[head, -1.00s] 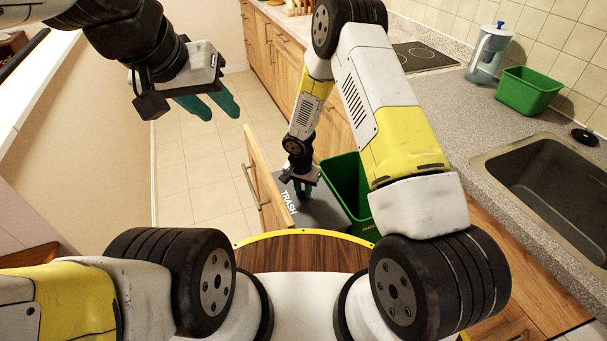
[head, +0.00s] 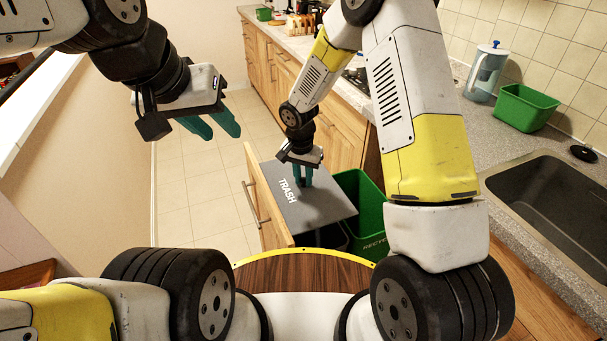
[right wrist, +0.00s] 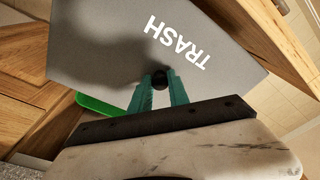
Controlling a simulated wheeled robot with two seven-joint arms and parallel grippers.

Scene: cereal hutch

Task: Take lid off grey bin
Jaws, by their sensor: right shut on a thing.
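The grey lid (head: 330,207) marked TRASH is raised above the pull-out drawer and lies askew over it. My right gripper (head: 303,184) is shut on the lid's black knob, which shows between its teal fingers in the right wrist view (right wrist: 160,80). The lid (right wrist: 95,45) also fills the upper part of that view. The dark grey bin (head: 333,238) shows partly below the lid's near edge, with most of it hidden. My left gripper (head: 222,130) is open and empty, high over the floor at left.
A green recycling bin (head: 369,222) stands in the drawer right beside the lid. The wooden drawer front (head: 264,205) is at its left. The counter (head: 495,150) carries a green tub (head: 524,108), a pitcher (head: 487,70) and a sink. The tiled floor at left is clear.

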